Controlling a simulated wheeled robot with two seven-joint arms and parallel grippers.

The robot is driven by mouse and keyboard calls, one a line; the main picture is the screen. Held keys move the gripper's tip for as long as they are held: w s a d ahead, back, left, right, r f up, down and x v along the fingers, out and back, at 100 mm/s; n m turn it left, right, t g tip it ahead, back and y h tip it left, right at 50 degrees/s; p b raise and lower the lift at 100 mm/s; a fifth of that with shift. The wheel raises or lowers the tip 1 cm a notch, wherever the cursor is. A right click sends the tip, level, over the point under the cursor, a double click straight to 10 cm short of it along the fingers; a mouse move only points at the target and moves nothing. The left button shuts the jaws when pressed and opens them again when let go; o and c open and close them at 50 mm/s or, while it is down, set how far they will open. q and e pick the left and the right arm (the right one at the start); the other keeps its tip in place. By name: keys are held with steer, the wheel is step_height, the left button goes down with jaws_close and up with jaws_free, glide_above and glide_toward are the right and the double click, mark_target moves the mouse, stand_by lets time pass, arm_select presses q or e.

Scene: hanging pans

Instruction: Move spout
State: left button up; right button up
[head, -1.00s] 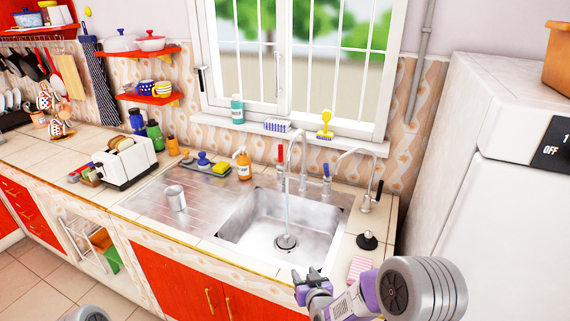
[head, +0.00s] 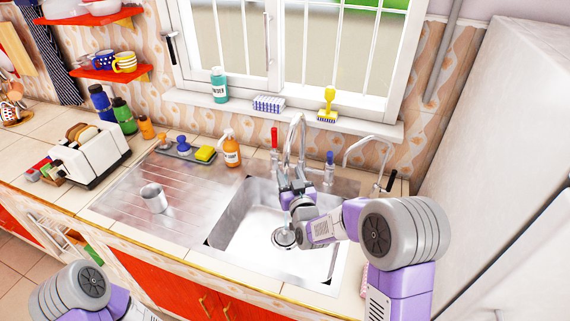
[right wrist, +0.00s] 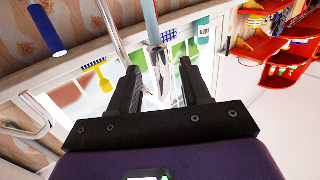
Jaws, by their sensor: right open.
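The curved metal spout (head: 297,124) rises behind the sink basin, between a red-topped tap (head: 274,136) and a blue-topped tap (head: 329,160). My right gripper (head: 288,188) is open over the basin, just in front of the spout's down-turned end. In the right wrist view, the spout (right wrist: 161,68) shows between the two dark, spread fingers (right wrist: 159,80). I cannot tell whether either finger touches it. My right gripper hides part of the spout's lower end in the head view. My left gripper is out of view.
The steel sink (head: 228,222) has a draining board with a metal cup (head: 153,198) at its left. A second thin tap (head: 368,146) is at the right, near the white fridge (head: 500,130).

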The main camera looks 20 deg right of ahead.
mark_target(287, 169)
steer(key=shift+w+f, duration=0.1)
steer(key=shift+w, duration=2)
jaws_close()
